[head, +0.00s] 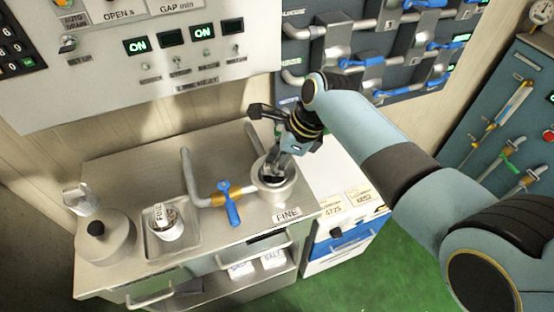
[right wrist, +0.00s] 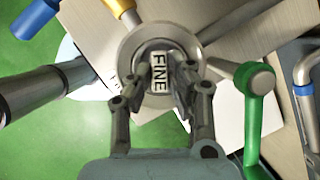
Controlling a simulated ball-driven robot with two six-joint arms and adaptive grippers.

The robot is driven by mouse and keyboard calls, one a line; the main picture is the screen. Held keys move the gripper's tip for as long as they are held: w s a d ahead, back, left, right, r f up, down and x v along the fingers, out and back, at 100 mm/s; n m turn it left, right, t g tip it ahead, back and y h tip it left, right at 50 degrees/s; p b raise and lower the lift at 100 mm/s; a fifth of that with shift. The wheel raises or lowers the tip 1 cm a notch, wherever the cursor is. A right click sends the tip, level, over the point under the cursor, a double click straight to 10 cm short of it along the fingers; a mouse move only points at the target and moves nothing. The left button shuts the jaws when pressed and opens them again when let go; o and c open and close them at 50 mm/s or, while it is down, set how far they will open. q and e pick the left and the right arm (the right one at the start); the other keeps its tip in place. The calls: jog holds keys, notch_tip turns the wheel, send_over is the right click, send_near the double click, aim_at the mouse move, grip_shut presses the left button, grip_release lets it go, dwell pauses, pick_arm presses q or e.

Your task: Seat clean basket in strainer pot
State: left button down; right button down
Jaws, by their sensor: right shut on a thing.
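The strainer pot (head: 286,190) is a round metal cup at the right end of the steel counter, above a FINE label. My right gripper (head: 274,172) points down into its mouth. In the right wrist view the fingertips (right wrist: 160,85) are shut on a basket with a FINE tag (right wrist: 159,72), inside the ring of the pot rim (right wrist: 128,48). Whether the basket rests on the pot's seat is hidden by the fingers. A second basket marked FINE (head: 162,215) stands in a metal tray (head: 187,240) on the left. My left gripper is out of view.
A pipe with a blue-handled valve (head: 230,204) stands just left of the pot. A green-handled lever (right wrist: 262,100) is close to the right of my gripper in the wrist view. The counter's back middle is clear.

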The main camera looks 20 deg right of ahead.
jog(key=c, duration=0.7)
grip_release()
jog(key=shift+o, duration=0.2)
jog(key=shift+r, duration=4)
